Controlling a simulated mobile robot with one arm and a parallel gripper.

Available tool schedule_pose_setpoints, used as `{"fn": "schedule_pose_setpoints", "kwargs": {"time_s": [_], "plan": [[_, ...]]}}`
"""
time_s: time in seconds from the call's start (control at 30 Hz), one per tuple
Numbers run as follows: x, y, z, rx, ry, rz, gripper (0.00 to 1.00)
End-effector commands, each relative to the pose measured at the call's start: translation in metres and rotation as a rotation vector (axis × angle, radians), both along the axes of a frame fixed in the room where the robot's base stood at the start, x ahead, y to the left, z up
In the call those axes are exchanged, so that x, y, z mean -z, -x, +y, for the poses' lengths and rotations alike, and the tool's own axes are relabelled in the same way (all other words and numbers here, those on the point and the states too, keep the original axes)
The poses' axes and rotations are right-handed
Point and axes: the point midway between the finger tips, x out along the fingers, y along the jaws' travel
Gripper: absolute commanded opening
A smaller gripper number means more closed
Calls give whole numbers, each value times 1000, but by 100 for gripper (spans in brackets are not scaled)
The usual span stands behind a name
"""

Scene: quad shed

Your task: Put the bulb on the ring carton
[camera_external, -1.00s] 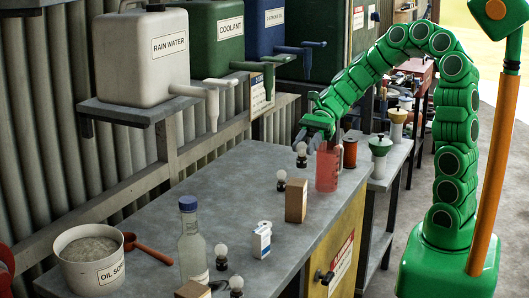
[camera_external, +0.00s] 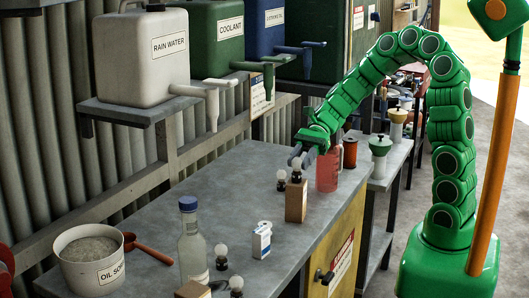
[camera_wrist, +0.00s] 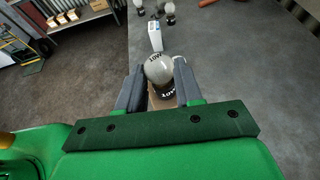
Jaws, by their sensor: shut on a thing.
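My gripper (camera_external: 299,157) is shut on a bulb (camera_external: 296,173) with a round glass top and a dark base. The bulb is upright between the fingers in the wrist view (camera_wrist: 159,70). It is directly over a brown carton (camera_external: 296,203) standing on the bench, with its base at or very close to the carton's top; I cannot tell whether they touch. A sliver of brown shows under the bulb in the wrist view. No wording on this carton is legible. A second brown carton (camera_external: 193,290) is cut off at the bottom edge.
Another bulb (camera_external: 281,181) stands just left of the carton, and a red jug (camera_external: 328,172) stands close behind. A white carton (camera_external: 262,241), a bottle (camera_external: 192,245) and two more bulbs (camera_external: 221,256) are nearer the camera. The bench's middle (camera_external: 225,195) is clear.

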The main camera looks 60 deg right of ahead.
Motion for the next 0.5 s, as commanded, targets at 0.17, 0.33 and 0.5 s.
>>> {"fn": "schedule_pose_setpoints", "kwargs": {"time_s": [0.17,0.33,0.5], "plan": [[2,0,0,0,0,0,49],[2,0,0,0,0,0,61],[1,0,0,0,0,0,61]]}}
